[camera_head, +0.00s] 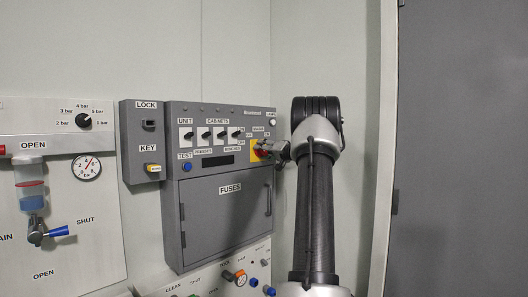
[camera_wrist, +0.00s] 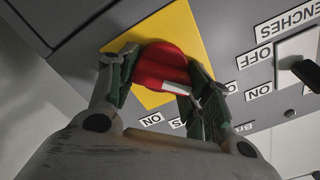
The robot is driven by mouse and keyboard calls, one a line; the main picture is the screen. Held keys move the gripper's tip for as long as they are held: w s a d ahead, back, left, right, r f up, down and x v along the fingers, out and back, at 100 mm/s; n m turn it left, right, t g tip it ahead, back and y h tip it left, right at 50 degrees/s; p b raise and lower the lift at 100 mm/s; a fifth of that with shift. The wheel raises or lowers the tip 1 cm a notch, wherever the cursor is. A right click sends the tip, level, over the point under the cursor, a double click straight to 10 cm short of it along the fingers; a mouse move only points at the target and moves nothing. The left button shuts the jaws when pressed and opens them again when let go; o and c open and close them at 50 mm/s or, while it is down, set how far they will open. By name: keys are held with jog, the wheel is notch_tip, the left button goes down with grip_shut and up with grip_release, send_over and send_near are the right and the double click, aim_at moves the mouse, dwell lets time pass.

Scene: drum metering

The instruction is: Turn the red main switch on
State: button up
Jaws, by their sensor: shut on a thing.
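The red main switch (camera_wrist: 160,66) is a round red knob with a white mark, on a yellow plate (camera_wrist: 188,27) of the grey panel. In the wrist view my gripper (camera_wrist: 158,75) has a finger on each side of the knob and is shut on it. The white mark lies slanted between the fingers, close to the right finger. An ON label (camera_wrist: 152,119) shows below the plate.
The grey panel (camera_head: 222,160) carries a row of black-levered switches (camera_head: 204,134) left of the red knob and a FUSES door (camera_head: 225,215) below. A lock box (camera_head: 146,130) stands left of it. A dark grey door (camera_head: 460,150) is at the right.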

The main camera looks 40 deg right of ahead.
jog(key=shift+m, duration=0.3)
jog(key=m, duration=0.3)
jog(key=shift+d+f+m, duration=0.15)
jog(key=shift+m, duration=0.15)
jog(key=m, duration=0.4)
jog(key=shift+f+m, duration=0.15)
jog(key=shift+m, duration=0.15)
jog(key=m, duration=0.4)
jog(key=shift+f, duration=0.15)
jog(key=shift+f+m, duration=0.15)
jog(key=shift+m, duration=2.35)
jog(key=o, duration=1)
jog(key=shift+o, duration=0.2)
